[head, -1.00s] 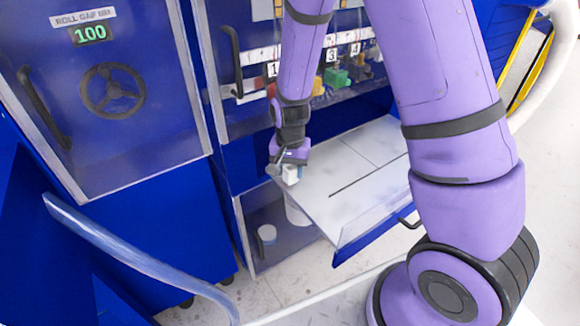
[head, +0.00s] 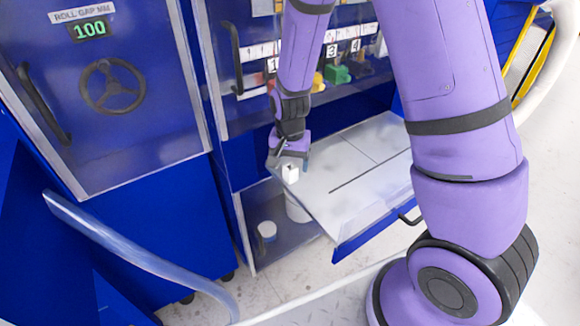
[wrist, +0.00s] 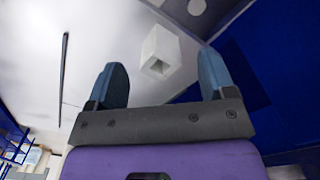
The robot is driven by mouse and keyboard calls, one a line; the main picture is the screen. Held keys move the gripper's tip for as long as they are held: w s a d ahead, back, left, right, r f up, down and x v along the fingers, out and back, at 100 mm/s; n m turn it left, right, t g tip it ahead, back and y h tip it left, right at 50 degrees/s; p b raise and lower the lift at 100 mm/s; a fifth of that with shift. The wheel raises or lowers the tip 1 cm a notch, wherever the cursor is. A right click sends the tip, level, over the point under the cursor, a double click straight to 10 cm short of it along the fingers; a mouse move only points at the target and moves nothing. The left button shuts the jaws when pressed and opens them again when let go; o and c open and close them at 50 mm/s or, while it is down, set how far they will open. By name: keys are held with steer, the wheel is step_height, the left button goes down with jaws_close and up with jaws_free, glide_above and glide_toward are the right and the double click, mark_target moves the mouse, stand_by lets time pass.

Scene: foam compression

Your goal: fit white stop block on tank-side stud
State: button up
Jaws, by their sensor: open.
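The white stop block (head: 290,173) is a small white block at the near left corner of the light grey drop-down shelf (head: 350,185). In the wrist view the white block (wrist: 160,50) shows a square opening and lies ahead of and between the fingertips, with visible room on both sides. My gripper (head: 293,163) is open just above and behind the block; its two spread blue-grey fingers also show in the wrist view (wrist: 161,78). I cannot make out the tank-side stud in either view.
Behind the arm, a cabinet bay holds numbered places with coloured pieces, such as a green one (head: 337,75). A blue door with a handwheel (head: 112,87) stands left.

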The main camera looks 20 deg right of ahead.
step_height(320, 180, up, 9)
stand_by(0.4)
steer(key=shift+f, duration=0.1)
steer(key=s+d+r+n+t+y, duration=0.15)
steer(key=s+r, duration=0.25)
steer(key=r, duration=0.4)
steer(key=s+d+r+n+t+h, duration=0.1)
steer(key=s+d+r+n, duration=0.15)
steer(key=s+r, duration=0.4)
steer(key=s+d+r+n+t, duration=0.2)
steer(key=s+d+r, duration=0.1)
steer(key=s+r, duration=0.6)
steer(key=s, duration=0.3)
steer(key=shift+s+r+n+t, duration=0.15)
steer(key=shift+n+t, duration=0.2)
steer(key=shift+n, duration=0.05)
